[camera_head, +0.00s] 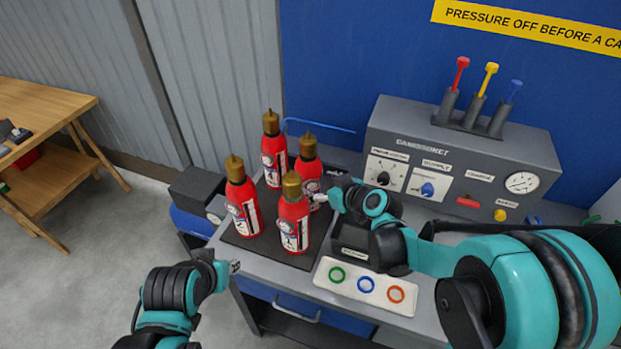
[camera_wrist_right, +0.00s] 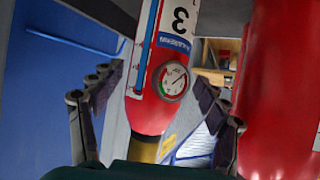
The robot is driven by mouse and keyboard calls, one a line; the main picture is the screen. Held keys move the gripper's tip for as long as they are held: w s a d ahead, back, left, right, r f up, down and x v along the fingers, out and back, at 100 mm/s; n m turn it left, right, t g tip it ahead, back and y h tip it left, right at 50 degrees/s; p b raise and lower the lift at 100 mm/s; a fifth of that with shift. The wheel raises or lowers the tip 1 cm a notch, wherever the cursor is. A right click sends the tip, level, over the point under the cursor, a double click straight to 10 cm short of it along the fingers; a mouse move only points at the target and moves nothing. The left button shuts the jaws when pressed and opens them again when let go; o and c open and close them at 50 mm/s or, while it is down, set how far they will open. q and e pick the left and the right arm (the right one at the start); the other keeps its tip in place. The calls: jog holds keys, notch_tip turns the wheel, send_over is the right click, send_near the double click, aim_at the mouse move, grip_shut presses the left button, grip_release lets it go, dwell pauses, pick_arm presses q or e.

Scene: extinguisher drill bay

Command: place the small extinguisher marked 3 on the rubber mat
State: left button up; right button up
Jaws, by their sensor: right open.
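An extinguisher marked 3 (camera_wrist_right: 175,50) fills the middle of the right wrist view, inverted in the picture, with a gauge and a brass-coloured top. My right gripper (camera_wrist_right: 155,90) is open with its fingers on either side of it; contact is unclear. In the head view this looks like the back-right red extinguisher (camera_head: 308,168), partly hidden by my right gripper (camera_head: 322,197). It stands upright with several similar extinguishers on a dark flat mat (camera_head: 243,240). My left gripper (camera_head: 234,267) is low, before the bench's front left corner, and its jaws are unclear.
The front-right extinguisher (camera_head: 292,220) stands close to my right gripper, with others at left (camera_head: 242,210) and behind (camera_head: 273,155). A grey control panel (camera_head: 450,165) stands at the back right. A white plate with coloured rings (camera_head: 366,285) lies at the bench front.

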jog(key=s+d+r+m+g+h, duration=0.1)
jog(key=s+d+m+h, duration=0.2)
jog(key=s, duration=0.9)
jog(key=s+d+r+m+g+h, duration=0.1)
jog(key=s+d+m+g+h, duration=0.1)
jog(key=s+d, duration=0.8)
jog(key=s+m+h, duration=0.1)
jog(key=s+h, duration=0.1)
jog(key=shift+s+d+r+m, duration=0.2)
jog(key=shift+s+r+m, duration=0.1)
jog(key=shift+m, duration=0.1)
